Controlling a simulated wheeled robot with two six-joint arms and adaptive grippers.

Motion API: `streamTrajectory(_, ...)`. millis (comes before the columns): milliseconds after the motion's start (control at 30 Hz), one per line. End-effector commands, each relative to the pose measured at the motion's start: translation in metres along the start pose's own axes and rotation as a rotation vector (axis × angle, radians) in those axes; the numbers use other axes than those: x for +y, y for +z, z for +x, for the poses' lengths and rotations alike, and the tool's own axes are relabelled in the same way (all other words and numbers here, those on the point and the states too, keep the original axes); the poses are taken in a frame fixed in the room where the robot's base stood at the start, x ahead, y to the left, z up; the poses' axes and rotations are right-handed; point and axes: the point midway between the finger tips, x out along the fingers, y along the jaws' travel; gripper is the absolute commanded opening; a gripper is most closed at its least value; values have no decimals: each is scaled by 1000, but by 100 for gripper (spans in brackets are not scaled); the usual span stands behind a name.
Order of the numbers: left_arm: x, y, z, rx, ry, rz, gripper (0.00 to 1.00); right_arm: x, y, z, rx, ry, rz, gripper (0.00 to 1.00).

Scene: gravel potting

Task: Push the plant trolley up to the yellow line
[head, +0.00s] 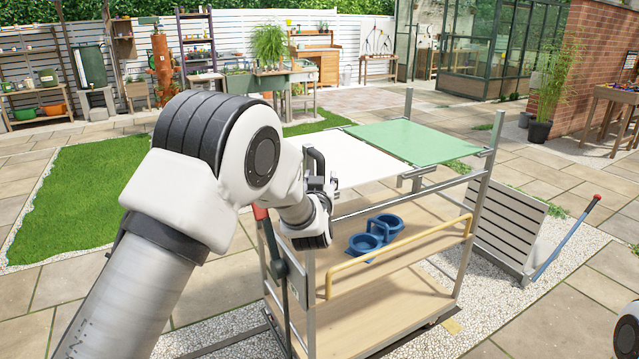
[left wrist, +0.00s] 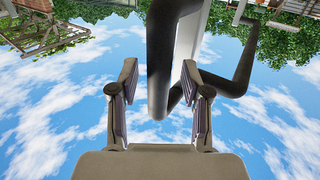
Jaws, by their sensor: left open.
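The plant trolley (head: 468,245) stands in front of me, with a metal frame, wooden shelves, a yellow rail and white and green top panels. My left gripper (head: 320,187) is at its near left corner, by a black handle (head: 314,160). In the left wrist view my left gripper (left wrist: 159,78) is open, and a black bent bar (left wrist: 160,40) shows between and beyond its fingers. I cannot tell if they touch. A small yellow patch (head: 452,326) lies on the ground by the trolley's lower right; I cannot tell if it belongs to the line. My right gripper is out of view.
Blue pot-like holders (head: 385,224) sit on the trolley's shelf. A lever with a red top (head: 261,212) stands at its left end. A slatted grey panel (head: 503,228) and a blue red-tipped lever (head: 567,240) are right of it. Grass (head: 85,190) lies left; paving is open at right.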

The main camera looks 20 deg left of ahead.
Motion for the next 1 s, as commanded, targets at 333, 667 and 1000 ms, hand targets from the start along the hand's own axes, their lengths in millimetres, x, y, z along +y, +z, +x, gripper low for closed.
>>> streamTrajectory(333, 1, 0, -70, -1, 3, 5, 48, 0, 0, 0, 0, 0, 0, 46)
streamTrajectory(667, 0, 0, -118, 0, 0, 2, 48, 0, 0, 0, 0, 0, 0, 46)
streamTrajectory(1000, 0, 0, -118, 0, 0, 0, 48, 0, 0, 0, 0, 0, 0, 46)
